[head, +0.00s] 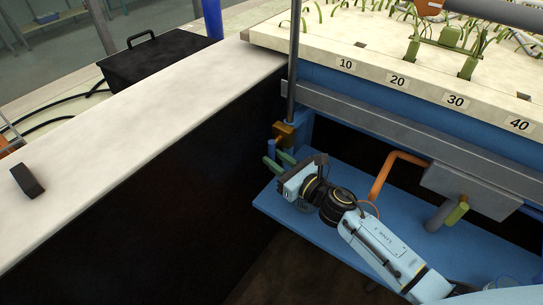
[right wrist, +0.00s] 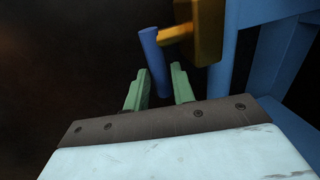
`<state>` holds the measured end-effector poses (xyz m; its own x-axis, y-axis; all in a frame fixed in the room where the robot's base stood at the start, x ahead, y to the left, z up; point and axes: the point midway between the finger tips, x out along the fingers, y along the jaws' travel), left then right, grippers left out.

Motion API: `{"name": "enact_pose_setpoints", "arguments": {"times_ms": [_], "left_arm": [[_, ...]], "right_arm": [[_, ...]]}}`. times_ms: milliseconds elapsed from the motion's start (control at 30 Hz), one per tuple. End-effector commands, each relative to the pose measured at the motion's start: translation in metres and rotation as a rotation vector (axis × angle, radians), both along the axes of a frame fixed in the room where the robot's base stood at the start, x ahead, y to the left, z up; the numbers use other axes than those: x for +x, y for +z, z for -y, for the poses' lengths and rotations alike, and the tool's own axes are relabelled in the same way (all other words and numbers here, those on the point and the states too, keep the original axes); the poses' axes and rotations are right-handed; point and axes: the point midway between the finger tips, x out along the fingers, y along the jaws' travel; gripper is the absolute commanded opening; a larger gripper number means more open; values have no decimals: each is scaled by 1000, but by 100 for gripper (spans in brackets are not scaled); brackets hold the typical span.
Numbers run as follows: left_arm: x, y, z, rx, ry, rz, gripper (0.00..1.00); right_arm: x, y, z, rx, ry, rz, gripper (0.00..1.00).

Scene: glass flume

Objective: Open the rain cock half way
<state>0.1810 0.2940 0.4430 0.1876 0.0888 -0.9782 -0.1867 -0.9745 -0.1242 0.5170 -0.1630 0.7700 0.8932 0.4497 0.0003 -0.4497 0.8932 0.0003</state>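The rain cock is a brass valve body (head: 285,131) at the foot of a grey upright pipe, by the corner of the blue frame. Its blue lever (head: 271,148) hangs down at its left side. In the right wrist view the brass body (right wrist: 203,30) is at the top and the blue lever (right wrist: 154,62) slants downward from it. My right gripper (head: 279,160) is open, with its green fingers (right wrist: 160,80) on either side of the lever's lower end. My left gripper is out of view.
A dark-sided, white-topped wall (head: 130,130) stands left. The numbered planted bed (head: 400,60) is above.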

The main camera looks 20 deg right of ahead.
Motion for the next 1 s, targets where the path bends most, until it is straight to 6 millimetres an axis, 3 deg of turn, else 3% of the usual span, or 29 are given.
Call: {"name": "enact_pose_setpoints", "arguments": {"times_ms": [200, 500, 700, 1000], "left_arm": [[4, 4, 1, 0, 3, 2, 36], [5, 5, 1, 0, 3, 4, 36], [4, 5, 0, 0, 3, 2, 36], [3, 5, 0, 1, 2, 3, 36]], "right_arm": [[17, 0, -9, 0, -1, 0, 25], [19, -1, -10, 0, 0, -1, 25], [19, 0, -10, 0, 0, -1, 2], [18, 0, -9, -1, 0, -2, 0]]}}
